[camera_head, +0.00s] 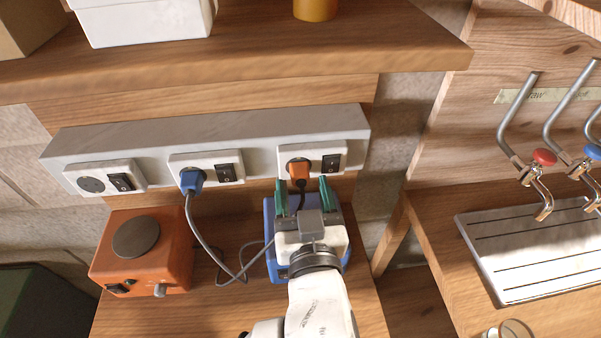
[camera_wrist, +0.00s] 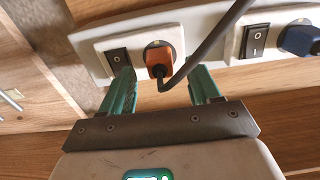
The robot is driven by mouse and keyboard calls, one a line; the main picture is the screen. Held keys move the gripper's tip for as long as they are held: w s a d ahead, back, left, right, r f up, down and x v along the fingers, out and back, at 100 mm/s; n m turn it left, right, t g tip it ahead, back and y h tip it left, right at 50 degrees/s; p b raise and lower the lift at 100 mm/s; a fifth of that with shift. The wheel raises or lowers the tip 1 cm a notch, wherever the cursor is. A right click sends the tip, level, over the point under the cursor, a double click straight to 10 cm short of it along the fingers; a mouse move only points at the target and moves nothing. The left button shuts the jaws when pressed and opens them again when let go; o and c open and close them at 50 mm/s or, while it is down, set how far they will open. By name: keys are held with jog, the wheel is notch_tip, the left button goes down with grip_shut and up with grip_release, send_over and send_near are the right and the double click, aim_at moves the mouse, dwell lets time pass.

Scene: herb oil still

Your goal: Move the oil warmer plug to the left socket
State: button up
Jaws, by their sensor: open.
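An orange plug (camera_head: 299,171) is seated in the right socket unit of the grey wall strip; its colour matches the orange warmer (camera_head: 140,252). It also shows in the wrist view (camera_wrist: 160,66), with its dark cable crossing in front. My gripper (camera_head: 303,187) is open and empty just below this plug. In the wrist view the plug sits between and slightly beyond the two green fingers (camera_wrist: 163,88), apart from both. The left socket (camera_head: 91,184) is empty. A blue plug (camera_head: 191,180) fills the middle socket. The cable's route is partly hidden behind my gripper.
A blue box (camera_head: 269,222) stands under and behind my gripper. Grey cable (camera_head: 213,254) loops across the shelf between the two boxes. A wooden shelf (camera_head: 240,55) overhangs the strip. Taps (camera_head: 541,185) and a drip tray (camera_head: 465,225) are at the right.

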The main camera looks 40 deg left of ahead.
aim_at(299, 183)
jog(key=shift+x, duration=1.35)
jog(key=shift+b, duration=0.3)
grip_shut()
dwell(0.4)
jog(key=shift+d, duration=0.15)
jog(key=shift+p+v, duration=0.6)
jog(key=shift+v, duration=2.3)
jog(key=shift+s, duration=0.1)
jog(key=shift+s, duration=0.1)
